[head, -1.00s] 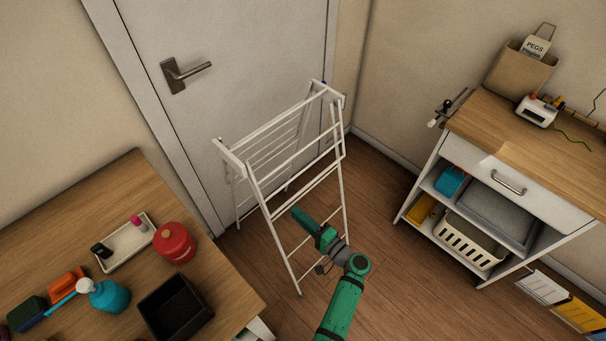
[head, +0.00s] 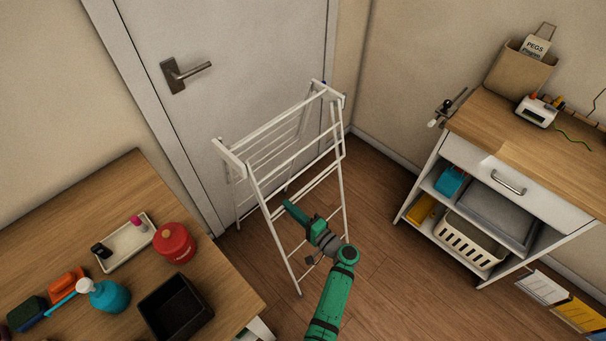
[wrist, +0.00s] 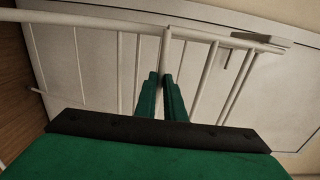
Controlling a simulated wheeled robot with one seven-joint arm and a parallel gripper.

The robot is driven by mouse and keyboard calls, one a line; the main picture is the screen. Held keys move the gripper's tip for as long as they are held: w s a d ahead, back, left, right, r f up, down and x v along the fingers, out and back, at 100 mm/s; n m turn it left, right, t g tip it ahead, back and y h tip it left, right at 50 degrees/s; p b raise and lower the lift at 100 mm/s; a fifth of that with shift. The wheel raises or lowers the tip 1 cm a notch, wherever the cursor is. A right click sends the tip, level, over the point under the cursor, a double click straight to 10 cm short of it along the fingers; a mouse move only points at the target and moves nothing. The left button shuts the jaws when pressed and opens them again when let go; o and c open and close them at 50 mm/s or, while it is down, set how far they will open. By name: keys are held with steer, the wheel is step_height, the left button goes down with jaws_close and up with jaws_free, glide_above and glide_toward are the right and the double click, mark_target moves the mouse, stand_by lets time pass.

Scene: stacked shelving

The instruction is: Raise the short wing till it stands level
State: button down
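The white drying rack (head: 237,159) stands upright in front of the door. What looks like its short wing (head: 343,156) hangs down on the near side, close against the legs; its outline is hard to separate from them. My gripper (head: 287,205) is at the left part of the wing's lower bar, its tips overlapping the bar in the head view. In the wrist view both green fingers (wrist: 163,78) lie close together with a narrow gap. A white bar (wrist: 166,50) runs up from their tips.
A wooden table (head: 228,287) with a red tin (head: 174,243), a spray bottle (head: 108,296) and a black box (head: 175,306) stands at left. A cabinet (head: 477,150) with open shelves is at right. Bare floor (head: 385,265) lies between rack and cabinet.

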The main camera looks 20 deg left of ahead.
steer(key=shift+d, duration=0.1)
steer(key=d, duration=0.1)
steer(key=s+d+r, duration=0.1)
steer(key=d, duration=0.1)
steer(key=shift+s+d+r, duration=0.2)
steer(key=shift+d+r, duration=0.05)
steer(key=shift+d, duration=0.1)
stand_by(0.4)
steer(key=shift+d, duration=0.15)
steer(key=shift+s+d+r, duration=0.3)
steer(key=shift+d+r, duration=0.25)
steer(key=shift+d, duration=0.3)
steer(key=shift+s+d+r, duration=0.3)
steer(key=shift+d+r, duration=0.25)
steer(key=shift+d, duration=0.25)
steer(key=shift+s+d+r, duration=0.3)
steer(key=shift+d+r, duration=0.35)
steer(key=shift+d, duration=0.15)
steer(key=shift+s+d+r, duration=0.3)
steer(key=shift+d+r, duration=0.35)
steer(key=shift+d, duration=0.1)
steer(key=shift+d+r, duration=0.1)
